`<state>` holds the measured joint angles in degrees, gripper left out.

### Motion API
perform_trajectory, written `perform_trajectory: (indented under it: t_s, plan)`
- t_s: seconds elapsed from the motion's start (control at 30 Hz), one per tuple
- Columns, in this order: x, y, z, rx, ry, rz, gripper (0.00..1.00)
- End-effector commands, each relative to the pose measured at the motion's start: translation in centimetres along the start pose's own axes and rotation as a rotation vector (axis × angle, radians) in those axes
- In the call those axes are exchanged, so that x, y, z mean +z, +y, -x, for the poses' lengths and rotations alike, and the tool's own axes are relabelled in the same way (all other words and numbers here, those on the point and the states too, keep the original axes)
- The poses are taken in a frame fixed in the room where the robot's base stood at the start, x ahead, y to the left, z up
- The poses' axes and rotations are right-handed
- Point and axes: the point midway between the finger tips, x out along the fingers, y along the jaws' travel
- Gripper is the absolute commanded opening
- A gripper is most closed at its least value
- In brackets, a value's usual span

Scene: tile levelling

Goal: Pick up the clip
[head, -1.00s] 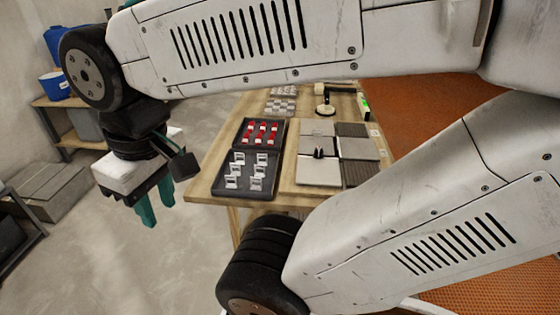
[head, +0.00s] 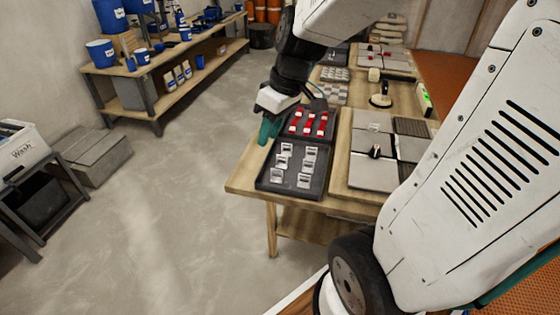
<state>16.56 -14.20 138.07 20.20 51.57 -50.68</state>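Several pale clips (head: 283,163) stand in rows in the near half of a dark tray (head: 262,184) on the wooden table. The far half of the tray holds several red wedge-like pieces (head: 308,123). My gripper (head: 267,133), with teal fingers, hangs beside the left edge of the tray in this view, near the red pieces. It appears above or beside the table edge; its height is hard to judge. The fingers overlap from this angle, so their gap does not show. No clip is visible in the fingers.
A shelf bench (head: 150,66) with blue buckets stands at the back left. The floor between is clear.

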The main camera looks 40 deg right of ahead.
Motion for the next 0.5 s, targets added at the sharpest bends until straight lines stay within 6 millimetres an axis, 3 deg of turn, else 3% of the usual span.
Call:
perform_trajectory:
  t_s: [0.1, 0.3, 0.5]
  plan:
    - [-1.3, 5.8, -3.3, -0.009, 0.049, 0.066, 0.3]
    - [-0.9, 14.1, -8.1, 0.031, 0.107, 0.167, 0.3]
    - [0.2, 18.3, -10.7, 0.068, 0.119, 0.22, 0.3]
